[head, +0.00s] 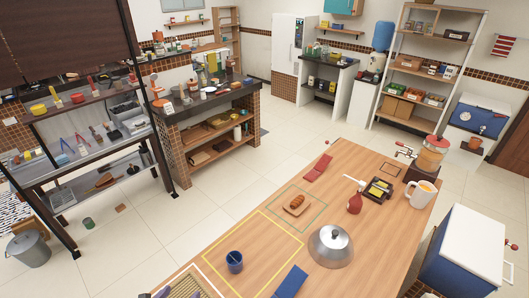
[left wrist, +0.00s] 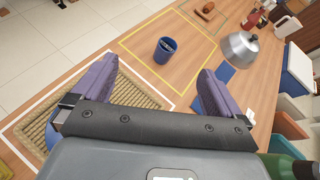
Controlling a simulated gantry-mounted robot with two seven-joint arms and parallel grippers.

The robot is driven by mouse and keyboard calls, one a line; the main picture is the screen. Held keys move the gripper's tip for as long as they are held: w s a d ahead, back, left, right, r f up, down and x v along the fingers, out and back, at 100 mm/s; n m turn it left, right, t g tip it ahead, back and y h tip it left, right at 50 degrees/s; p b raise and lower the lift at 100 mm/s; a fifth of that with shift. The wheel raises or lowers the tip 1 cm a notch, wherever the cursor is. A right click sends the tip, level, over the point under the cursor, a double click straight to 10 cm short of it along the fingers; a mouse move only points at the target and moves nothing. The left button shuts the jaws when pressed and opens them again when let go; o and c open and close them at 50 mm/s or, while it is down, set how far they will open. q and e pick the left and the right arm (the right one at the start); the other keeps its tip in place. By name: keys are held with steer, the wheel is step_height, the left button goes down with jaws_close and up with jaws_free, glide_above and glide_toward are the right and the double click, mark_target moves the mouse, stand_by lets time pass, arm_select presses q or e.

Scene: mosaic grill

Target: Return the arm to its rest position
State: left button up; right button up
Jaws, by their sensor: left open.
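My left gripper (left wrist: 157,78) shows in the left wrist view with its two purple fingers spread wide and nothing between them. It is above the near end of the wooden table (left wrist: 130,68), over a woven mat (left wrist: 62,122). In the head view only small purple bits of it show at the bottom edge. A blue cup (head: 235,262) stands upright inside a yellow outline, beyond the fingers and apart from them; it also shows in the left wrist view (left wrist: 165,50). My right gripper is in neither view.
A silver dome (head: 330,246) stands right of the cup, near a blue flat item (head: 290,283). A small board with brown food (head: 296,205) lies in a green outline.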

arm_select(q)
steer(key=s+a+r+n+g+y, duration=0.2)
steer(key=s+a+r+n+y, duration=0.15)
steer(key=s+n, duration=0.55)
steer(key=s+a+r+n+g+y, duration=0.2)
steer(key=s+a+n+g+y, duration=0.15)
steer(key=s+n, duration=0.45)
steer(key=s+a+r+n+g+y, duration=0.25)
steer(key=s+a+n, duration=0.3)
steer(key=n, duration=0.65)
steer(key=s+d+f+n+h, duration=0.1)
steer(key=d+f+n+h, duration=0.15)
steer(key=d, duration=0.55)
steer(key=s+d+f+n+h, duration=0.1)
steer(key=d+n+h, duration=0.3)
steer(key=d, duration=0.5)
step_height(320, 180, down, 22)
steer(key=b, duration=2.2)
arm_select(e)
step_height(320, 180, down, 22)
arm_select(q)
step_height(320, 180, up, 30)
steer(key=p, duration=3)
steer(key=shift+a+r+g, duration=0.2)
steer(key=shift+a+g, duration=0.1)
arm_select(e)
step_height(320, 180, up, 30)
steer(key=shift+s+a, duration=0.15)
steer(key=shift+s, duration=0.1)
